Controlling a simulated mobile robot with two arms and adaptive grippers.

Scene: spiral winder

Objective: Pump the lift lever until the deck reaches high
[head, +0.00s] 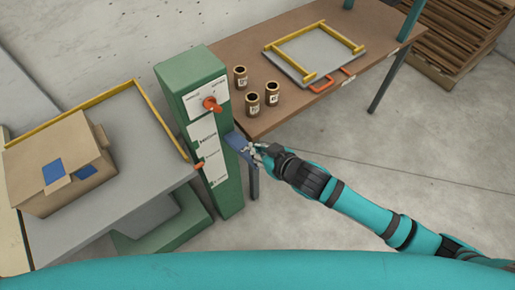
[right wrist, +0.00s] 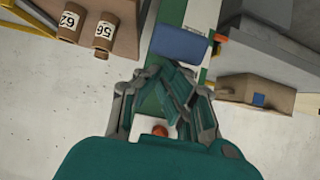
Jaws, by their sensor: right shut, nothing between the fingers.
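A blue paddle (head: 237,142), which looks like the lift lever's end, sticks out from the right side of the green column (head: 228,190). It also shows in the right wrist view (right wrist: 180,43), just beyond my fingers. My right gripper (head: 252,149) is shut and empty, close to the paddle; I cannot tell whether they touch. The grey deck (head: 125,125) with yellow rails stands left of the column and carries a cardboard box (head: 50,165). An orange pointer (head: 198,165) sits beside the lower part of the label strip, whose words are too small to read. My left gripper is not visible.
An orange knob (head: 210,103) is on the column's upper panel. A brown table (head: 290,115) at the right bears several jars (head: 253,104) and a grey tray (head: 305,60) with yellow bars. Pallets (head: 462,40) stand at the back right. Bare floor lies at the right.

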